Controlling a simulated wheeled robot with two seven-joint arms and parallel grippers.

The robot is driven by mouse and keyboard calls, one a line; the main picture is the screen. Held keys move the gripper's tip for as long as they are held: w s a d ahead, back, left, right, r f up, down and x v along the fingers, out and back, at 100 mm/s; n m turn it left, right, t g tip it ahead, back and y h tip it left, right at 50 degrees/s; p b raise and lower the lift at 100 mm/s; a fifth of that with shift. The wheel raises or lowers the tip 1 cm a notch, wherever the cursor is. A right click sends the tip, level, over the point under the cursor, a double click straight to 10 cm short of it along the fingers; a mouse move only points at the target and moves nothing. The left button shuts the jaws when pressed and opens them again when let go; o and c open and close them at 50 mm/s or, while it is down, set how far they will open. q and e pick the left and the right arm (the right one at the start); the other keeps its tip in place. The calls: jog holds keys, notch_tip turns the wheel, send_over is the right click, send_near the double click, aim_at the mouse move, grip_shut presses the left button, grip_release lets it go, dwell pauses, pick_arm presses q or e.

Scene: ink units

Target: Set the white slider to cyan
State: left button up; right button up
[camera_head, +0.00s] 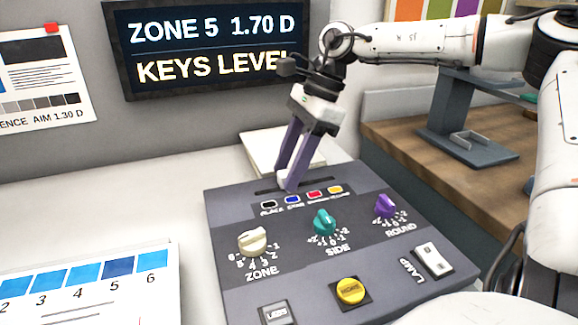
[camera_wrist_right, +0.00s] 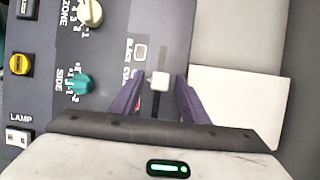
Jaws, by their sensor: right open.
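The white slider (camera_wrist_right: 158,81) is a small pale cap on a dark slot in the grey console, seen in the right wrist view beside the end of the "CYAN" label, past "BLACK". My right gripper (camera_wrist_right: 155,92) is open, with one purple finger on each side of the slot and the cap between and just beyond the tips. No clear contact shows. In the head view my right gripper (camera_head: 291,182) points down at the slot, above the black, blue, red and yellow colour marks (camera_head: 292,199). My left gripper is not in view.
The console (camera_head: 225,215) carries a white ZONE knob (camera_head: 253,241), a teal SIDE knob (camera_head: 324,221), a purple ROUND knob (camera_head: 385,206), a yellow button (camera_head: 350,290) and a LAMP switch (camera_head: 433,262). A dark screen (camera_head: 208,45) reads "ZONE 5 1.70 D" and "KEYS LEVEL".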

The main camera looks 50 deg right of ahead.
jog(key=v, duration=1)
jog(key=shift+p, duration=0.45)
jog(key=shift+s, duration=0.1)
